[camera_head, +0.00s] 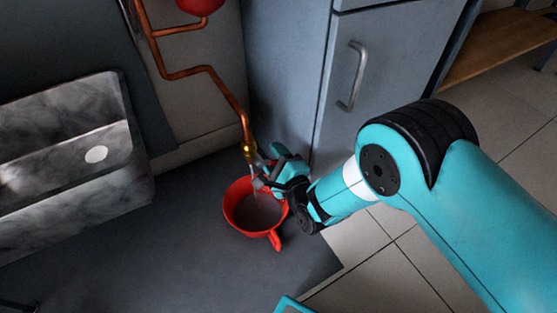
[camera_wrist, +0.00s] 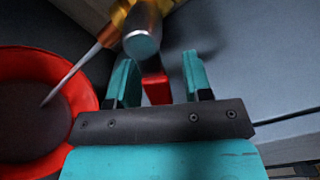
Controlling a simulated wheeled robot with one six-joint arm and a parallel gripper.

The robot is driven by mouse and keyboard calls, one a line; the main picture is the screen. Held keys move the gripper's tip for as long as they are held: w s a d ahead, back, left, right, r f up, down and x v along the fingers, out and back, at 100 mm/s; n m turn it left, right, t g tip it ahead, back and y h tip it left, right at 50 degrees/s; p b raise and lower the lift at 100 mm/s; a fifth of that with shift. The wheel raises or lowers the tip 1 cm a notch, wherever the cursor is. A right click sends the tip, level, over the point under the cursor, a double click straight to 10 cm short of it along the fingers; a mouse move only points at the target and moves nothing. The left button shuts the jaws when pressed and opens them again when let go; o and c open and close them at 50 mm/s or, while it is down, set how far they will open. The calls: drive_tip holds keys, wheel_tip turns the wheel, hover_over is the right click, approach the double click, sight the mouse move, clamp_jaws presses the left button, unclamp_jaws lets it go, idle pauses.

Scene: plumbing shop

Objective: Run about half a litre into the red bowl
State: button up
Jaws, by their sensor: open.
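The red bowl (camera_head: 229,207) stands on the dark floor mat under the tap, with a handle or lip toward the lower right. The brass and grey tap (camera_head: 250,153) ends the copper pipe. In the wrist view, a thin pale stream (camera_wrist: 72,75) slants from the tap (camera_wrist: 142,40) into the bowl. The bowl's inside looks dark; I cannot read a water level. My gripper (camera_head: 271,172) is open beside the tap. A red tap lever (camera_wrist: 157,88) shows between its fingers, and I see no grip on it.
A grey stone sink (camera_head: 140,180) is at the left. A blue-grey cabinet (camera_head: 305,60) with a metal handle stands behind my gripper. The copper pipe (camera_head: 215,75) runs down the wall. The dark mat (camera_head: 190,265) is clear in front of the bowl.

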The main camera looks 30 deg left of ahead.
drive_tip(key=w+d+f+h+b, duration=0.1)
drive_tip(key=w+d+f+b, duration=0.1)
drive_tip(key=d+f, duration=0.25)
drive_tip(key=s+r+p, duration=0.2)
drive_tip(key=s+r, duration=0.2)
drive_tip(key=r, duration=0.1)
drive_tip(key=s+d+y+p, duration=0.1)
drive_tip(key=s+d+p, duration=0.4)
drive_tip(key=d, duration=0.5)
drive_tip(key=shift+s+d+f, duration=0.2)
drive_tip(key=shift+s+f, duration=0.1)
drive_tip(key=shift+s, duration=0.7)
idle(2.0)
